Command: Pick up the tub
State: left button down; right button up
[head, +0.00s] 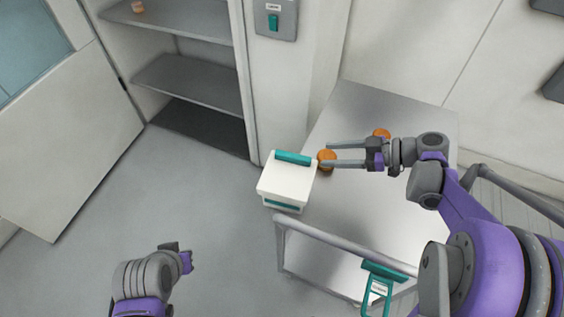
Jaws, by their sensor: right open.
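A small round orange-brown tub (326,155) stands at the left edge of the grey table top, close to a white box. My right gripper (324,154) reaches in from the right. Its two long grey fingers are apart, with their tips at the tub. The lower finger passes in front of part of it; I cannot tell whether they touch. A similar orange-brown round thing (381,133) stands farther back, partly hidden behind my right gripper. My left gripper (180,254) is low at the left, far from the table; its fingers do not show clearly.
The white box (287,184) with teal trim is at the table's left edge. The table (365,110) has a rail (340,244) in front, with a teal tag hanging from it. Grey shelves (190,82) at the back hold another small orange thing (137,6). The floor at left is clear.

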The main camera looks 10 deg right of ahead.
aim_at(301, 157)
jog(key=shift+x, duration=5.05)
jog(key=shift+s+f, duration=0.1)
jog(key=shift+s, duration=0.15)
jog(key=shift+c, duration=0.3)
grip_shut()
